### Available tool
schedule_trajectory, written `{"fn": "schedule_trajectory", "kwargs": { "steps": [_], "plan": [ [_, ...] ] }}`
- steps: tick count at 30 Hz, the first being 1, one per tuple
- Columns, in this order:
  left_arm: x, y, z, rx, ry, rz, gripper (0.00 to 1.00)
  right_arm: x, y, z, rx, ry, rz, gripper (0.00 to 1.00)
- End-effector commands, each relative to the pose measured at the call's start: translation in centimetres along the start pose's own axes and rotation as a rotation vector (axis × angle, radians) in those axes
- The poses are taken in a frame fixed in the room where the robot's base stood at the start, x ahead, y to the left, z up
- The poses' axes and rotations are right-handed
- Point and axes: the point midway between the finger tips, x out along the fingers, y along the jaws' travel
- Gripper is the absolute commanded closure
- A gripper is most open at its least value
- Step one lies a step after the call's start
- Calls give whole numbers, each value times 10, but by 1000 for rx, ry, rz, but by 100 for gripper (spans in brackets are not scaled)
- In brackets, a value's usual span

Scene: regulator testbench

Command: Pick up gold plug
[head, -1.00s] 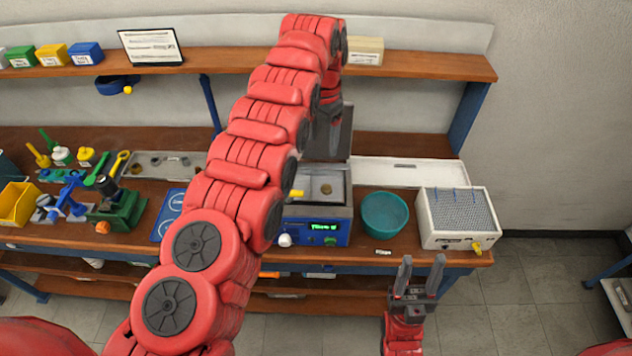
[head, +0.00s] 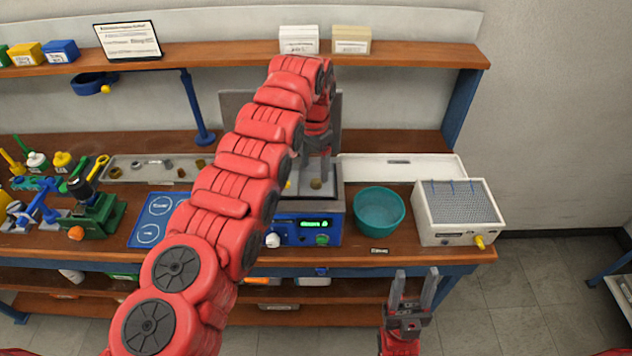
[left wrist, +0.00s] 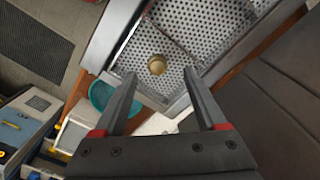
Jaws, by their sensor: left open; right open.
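The gold plug (left wrist: 157,64) lies in a perforated metal basket (left wrist: 205,30) in the left wrist view. In the head view it shows as a small brownish round piece (head: 316,184) inside the blue-fronted bath unit (head: 290,233). My left gripper (left wrist: 159,72) is open and points down into the unit. The plug appears between its fingertips, with a gap on both sides; I cannot tell the height left. In the head view my left gripper (head: 318,165) is above the basket, partly hidden by my arm. My right gripper (head: 414,275) is open and empty in front of the bench.
A teal bowl (head: 379,212) and a white box with a mesh top (head: 457,210) stand right of the unit. A grey tray with small parts (head: 155,167), a blue mat (head: 157,222) and green and yellow tools (head: 95,205) are left. A shelf (head: 420,55) runs above.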

Motion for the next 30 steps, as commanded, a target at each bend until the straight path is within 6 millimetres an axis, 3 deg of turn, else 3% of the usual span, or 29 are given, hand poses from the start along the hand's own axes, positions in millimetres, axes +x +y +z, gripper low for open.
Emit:
{"fn": "schedule_trajectory", "kwargs": {
  "steps": [3, 7, 14, 26, 30],
  "plan": [
    [12, 6, -1, 1, -8, 7, 26, 23, 1, -4, 0, 0, 0, 50],
    [35, 4, -2, 0, -5, 2, 26, 25, 1, -4, 0, 0, 0, 50],
    [40, 3, -3, 1, -1, 0, 26, 24, 1, -4, 0, 0, 0, 50],
    [40, 3, -2, 1, -1, 0, 96, 23, 1, -4, 0, 0, 0, 50],
    [40, 3, -2, 1, -1, 0, 100, 24, 1, -4, 0, 0, 0, 50]
  ]
}}
